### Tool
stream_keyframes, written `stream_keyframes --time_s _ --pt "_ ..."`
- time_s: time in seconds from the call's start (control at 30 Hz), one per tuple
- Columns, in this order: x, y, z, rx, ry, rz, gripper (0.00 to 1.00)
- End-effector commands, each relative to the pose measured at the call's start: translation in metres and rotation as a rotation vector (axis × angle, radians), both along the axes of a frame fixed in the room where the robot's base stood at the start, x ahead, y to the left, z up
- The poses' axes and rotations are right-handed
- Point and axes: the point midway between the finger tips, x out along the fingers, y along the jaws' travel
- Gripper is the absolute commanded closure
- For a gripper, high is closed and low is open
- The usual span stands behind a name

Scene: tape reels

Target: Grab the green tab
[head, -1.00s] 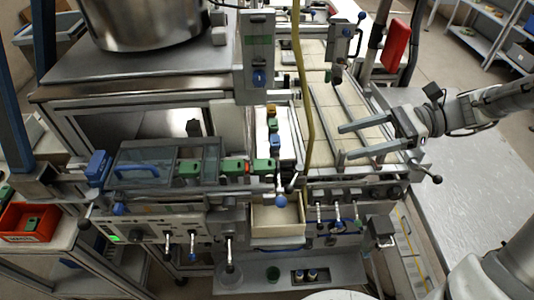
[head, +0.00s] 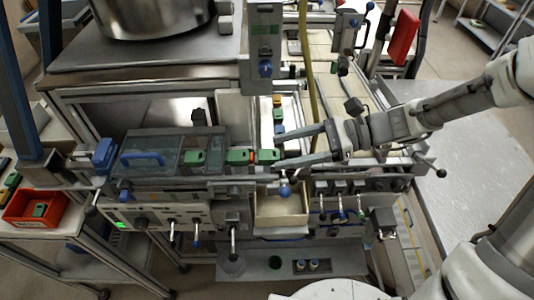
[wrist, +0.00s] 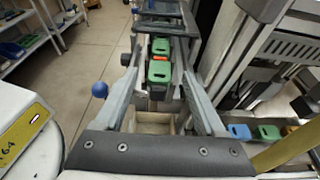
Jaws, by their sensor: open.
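Green blocks sit in a row along the rail at the front of the machine. The rightmost green block (head: 267,155) is at the rail's right end, with a small red-orange piece beside it and another green block (head: 237,157) to its left. In the wrist view the nearest green block (wrist: 159,72) shows between my fingers, with the orange-red piece and a second green block (wrist: 160,46) beyond it. My gripper (head: 279,149) is open and empty, its fingers pointing left at the row's right end. Whether a finger touches the block I cannot tell.
A beige open bin (head: 281,212) lies below the fingers. A blue ball knob (head: 284,190) stands just in front of them. A column of blue, green and yellow blocks (head: 278,115) lies behind. A yellow hose (head: 303,60) hangs nearby. A red bin (head: 35,222) is far left.

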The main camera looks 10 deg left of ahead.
Motion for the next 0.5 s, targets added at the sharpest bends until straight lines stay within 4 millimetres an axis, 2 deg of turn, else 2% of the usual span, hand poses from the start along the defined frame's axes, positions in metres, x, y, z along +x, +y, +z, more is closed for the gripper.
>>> stream_keyframes --time_s 0.17,0.43,0.5 --pt "-0.006 0.020 -0.006 0.002 0.001 0.002 0.28" --pt "-0.006 0.022 -0.007 -0.001 0.000 0.000 0.28" --pt "-0.006 0.022 -0.007 -0.001 0.000 0.000 0.40"
